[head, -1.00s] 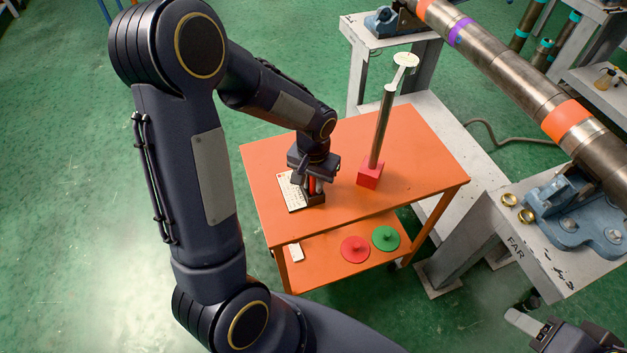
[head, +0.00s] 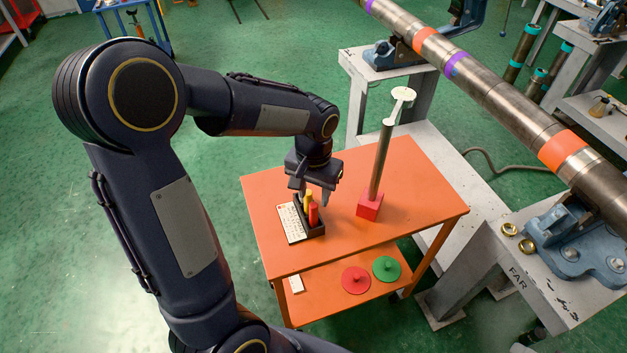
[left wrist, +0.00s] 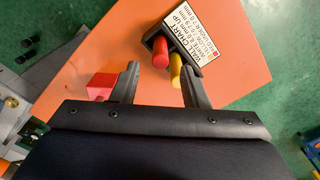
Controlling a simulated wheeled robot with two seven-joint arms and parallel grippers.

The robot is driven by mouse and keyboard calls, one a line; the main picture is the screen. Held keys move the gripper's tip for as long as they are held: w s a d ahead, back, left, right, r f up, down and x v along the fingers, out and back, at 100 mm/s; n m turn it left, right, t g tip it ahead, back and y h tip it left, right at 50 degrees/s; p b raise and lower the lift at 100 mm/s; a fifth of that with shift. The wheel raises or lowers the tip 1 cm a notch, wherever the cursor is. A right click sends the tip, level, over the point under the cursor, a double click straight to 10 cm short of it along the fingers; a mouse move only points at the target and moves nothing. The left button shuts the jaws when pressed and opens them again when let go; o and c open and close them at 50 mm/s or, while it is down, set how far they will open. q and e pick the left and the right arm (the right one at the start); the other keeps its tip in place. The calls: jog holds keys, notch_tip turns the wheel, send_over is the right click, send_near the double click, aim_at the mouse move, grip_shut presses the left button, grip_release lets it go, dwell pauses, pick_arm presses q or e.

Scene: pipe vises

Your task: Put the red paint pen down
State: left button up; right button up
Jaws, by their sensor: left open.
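The red paint pen (head: 313,214) stands in a dark holder (head: 314,232) on the orange cart, beside a yellow pen (head: 308,196). In the left wrist view the red pen (left wrist: 160,53) and the yellow pen (left wrist: 176,70) show end-on in the holder. My left gripper (head: 312,196) is open and empty, above and behind the pens in the head view. In the left wrist view its fingers (left wrist: 159,84) are spread wide, with the pens beyond the tips. My right gripper is not in view now.
A white chart card (head: 291,223) lies beside the holder. A red block (head: 369,207) with a tall post stands to the right on the cart (head: 270,255). Red (head: 356,279) and green (head: 386,268) discs lie on the lower shelf. A long pipe (head: 500,95) lies beyond.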

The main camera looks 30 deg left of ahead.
pick_arm(q)
notch_tip(320, 180, up, 4)
jog(key=shift+f, duration=0.25)
jog(key=s+d+r+t+h, duration=0.2)
jog(key=s, duration=0.6)
jog(key=s+d+r+t+h, duration=0.1)
jog(key=s+d+r+t, duration=0.1)
jog(key=s, duration=0.7)
jog(key=shift+r+n+t+h, duration=0.3)
jog(key=shift+r+t+h, duration=0.1)
jog(key=shift+t, duration=0.4)
